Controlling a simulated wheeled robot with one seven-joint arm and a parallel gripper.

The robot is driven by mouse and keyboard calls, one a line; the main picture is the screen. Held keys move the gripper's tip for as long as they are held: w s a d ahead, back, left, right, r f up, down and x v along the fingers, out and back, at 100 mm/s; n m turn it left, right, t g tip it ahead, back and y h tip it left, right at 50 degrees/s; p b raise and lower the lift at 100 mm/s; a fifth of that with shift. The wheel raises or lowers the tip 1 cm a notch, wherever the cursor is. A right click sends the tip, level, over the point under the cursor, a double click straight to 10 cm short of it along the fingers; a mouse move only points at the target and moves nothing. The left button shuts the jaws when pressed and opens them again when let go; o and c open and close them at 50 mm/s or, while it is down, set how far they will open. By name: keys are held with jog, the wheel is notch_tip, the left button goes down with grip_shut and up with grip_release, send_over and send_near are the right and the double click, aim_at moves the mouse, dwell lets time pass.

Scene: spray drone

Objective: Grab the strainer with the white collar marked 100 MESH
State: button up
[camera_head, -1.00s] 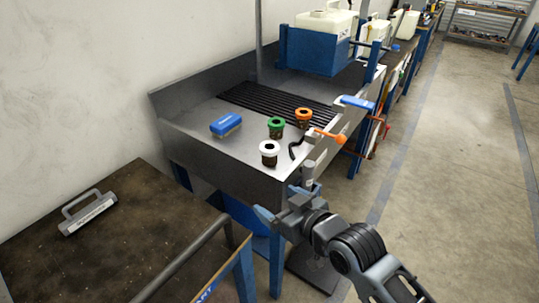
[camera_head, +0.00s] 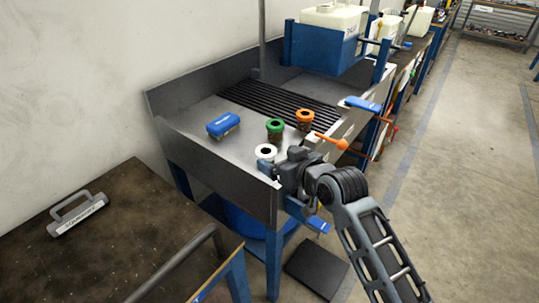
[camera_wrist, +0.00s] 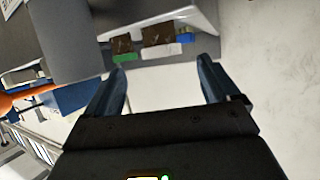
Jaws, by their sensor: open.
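The strainer with the white collar (camera_head: 265,151) stands on the metal sink bench near its front edge. Its lower part is largely hidden by my gripper (camera_head: 272,172), which is just in front of it. In the wrist view, which looks upside down, the white-collared strainer (camera_wrist: 162,50) with its brown mesh body lies beyond and between my open, empty fingers (camera_wrist: 162,66). No collar marking is legible. A green-collared strainer (camera_head: 275,126) stands just behind it, and an orange-collared one (camera_head: 304,116) farther back right. The green collar (camera_wrist: 125,58) also shows in the wrist view.
A blue brush (camera_head: 223,124) lies left of the strainers. An orange-handled valve (camera_head: 330,140) stands to their right, close to my arm. The bench (camera_head: 205,150) has a raised front edge and a black grate (camera_head: 280,98) behind. A dark table (camera_head: 110,235) is at left.

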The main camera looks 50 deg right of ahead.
aim_at(266, 151)
jog(key=shift+p+x, duration=0.5)
jog(key=shift+x, duration=3.1)
jog(key=shift+a+r, duration=0.1)
jog(key=shift+c, duration=0.5)
jog(key=c, duration=1.1)
jog(key=shift+o, duration=0.2)
jog(key=shift+r, duration=0.15)
